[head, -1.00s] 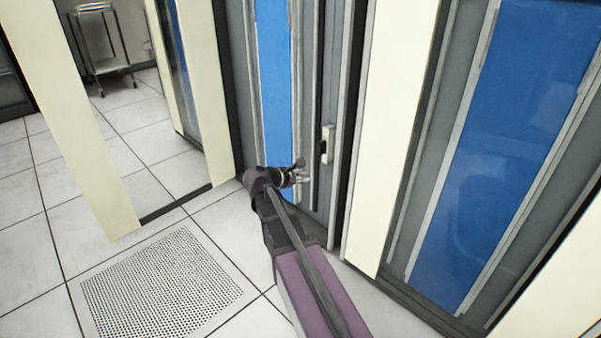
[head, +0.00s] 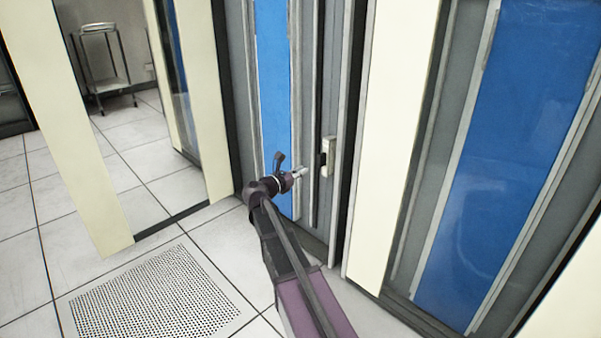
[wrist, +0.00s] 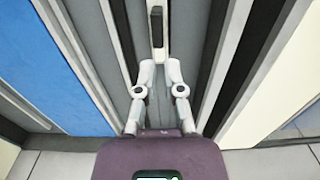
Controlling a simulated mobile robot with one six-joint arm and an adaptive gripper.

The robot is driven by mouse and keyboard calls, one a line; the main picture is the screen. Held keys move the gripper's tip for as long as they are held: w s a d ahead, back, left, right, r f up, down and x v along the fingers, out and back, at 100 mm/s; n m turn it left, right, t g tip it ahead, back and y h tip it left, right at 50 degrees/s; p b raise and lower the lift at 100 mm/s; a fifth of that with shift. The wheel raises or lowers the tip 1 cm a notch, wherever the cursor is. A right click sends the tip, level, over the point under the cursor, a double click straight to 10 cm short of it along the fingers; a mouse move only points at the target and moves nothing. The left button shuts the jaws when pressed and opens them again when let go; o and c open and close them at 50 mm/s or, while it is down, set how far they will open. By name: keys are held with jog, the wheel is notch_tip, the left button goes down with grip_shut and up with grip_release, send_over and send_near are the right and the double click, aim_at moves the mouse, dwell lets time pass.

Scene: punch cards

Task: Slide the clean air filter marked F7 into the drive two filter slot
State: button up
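My gripper (head: 300,173) is at a tall cabinet door with a blue panel (head: 272,90), just below and left of the door's pale handle plate (head: 329,158). In the wrist view my gripper (wrist: 160,68) points at the same plate (wrist: 150,48), which carries a dark grip (wrist: 157,25). The fingers look apart, with nothing seen between them. I cannot tell if they touch the plate. No air filter, F7 mark or drive filter slot shows in any view.
A second blue-panelled cabinet (head: 505,150) stands to the right, past a cream post (head: 395,130). A small metal cart (head: 103,65) stands at the back left. A perforated floor tile (head: 155,300) and open tiled floor lie to the left.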

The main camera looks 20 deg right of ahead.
aim_at(319, 162)
jog(key=shift+d, duration=0.1)
jog(key=shift+x, duration=3.1)
jog(key=shift+x, duration=1.9)
jog(key=v, duration=1.1)
jog(key=shift+s, duration=0.1)
